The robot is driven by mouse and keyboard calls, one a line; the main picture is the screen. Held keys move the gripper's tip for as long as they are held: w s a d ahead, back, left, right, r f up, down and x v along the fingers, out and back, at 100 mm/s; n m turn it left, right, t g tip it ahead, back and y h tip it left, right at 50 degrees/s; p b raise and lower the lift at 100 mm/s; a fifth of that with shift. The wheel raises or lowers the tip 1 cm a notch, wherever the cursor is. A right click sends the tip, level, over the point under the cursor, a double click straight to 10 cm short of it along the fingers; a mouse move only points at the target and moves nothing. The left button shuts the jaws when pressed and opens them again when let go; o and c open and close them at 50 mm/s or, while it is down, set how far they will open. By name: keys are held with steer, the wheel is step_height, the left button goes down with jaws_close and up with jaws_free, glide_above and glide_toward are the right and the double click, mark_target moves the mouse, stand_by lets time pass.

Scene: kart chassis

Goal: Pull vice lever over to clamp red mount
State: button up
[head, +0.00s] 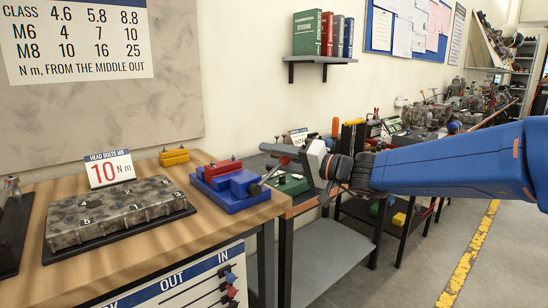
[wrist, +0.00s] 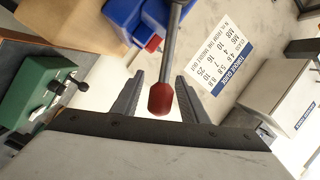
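The blue vice (head: 238,188) stands at the right end of the wooden bench, with the red mount (head: 222,168) in it. In the wrist view the vice (wrist: 128,18) is at the top, with a small red part (wrist: 153,43) beside it. The vice lever (wrist: 172,45) is a grey rod ending in a red knob (wrist: 160,98). My gripper (wrist: 159,80) is open, with one finger on each side of the lever. Gaps show between the knob and both fingers. In the head view my gripper (head: 276,153) is just right of the vice and partly hides the lever.
A grey engine head (head: 118,210) and a "10 Nm" card (head: 108,168) are on the bench to the left. A yellow part (head: 174,157) lies behind the vice. A green device (head: 290,185) is on the neighbouring bench. Open floor (head: 430,250) is at right.

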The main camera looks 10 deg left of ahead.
jaws_close()
steer(key=shift+w+d+f+m+y, duration=0.15)
steer(key=shift+f+m, duration=0.35)
steer(key=shift+f, duration=0.05)
steer(key=shift+w+d+f+m+y, duration=0.15)
steer(key=shift+f+m, duration=0.35)
steer(key=shift+c, duration=0.2)
jaws_free()
steer(key=shift+f, duration=0.1)
steer(key=shift+o, duration=0.2)
steer(key=shift+d, duration=0.15)
steer(key=v, duration=1.7)
steer(key=shift+s, duration=0.15)
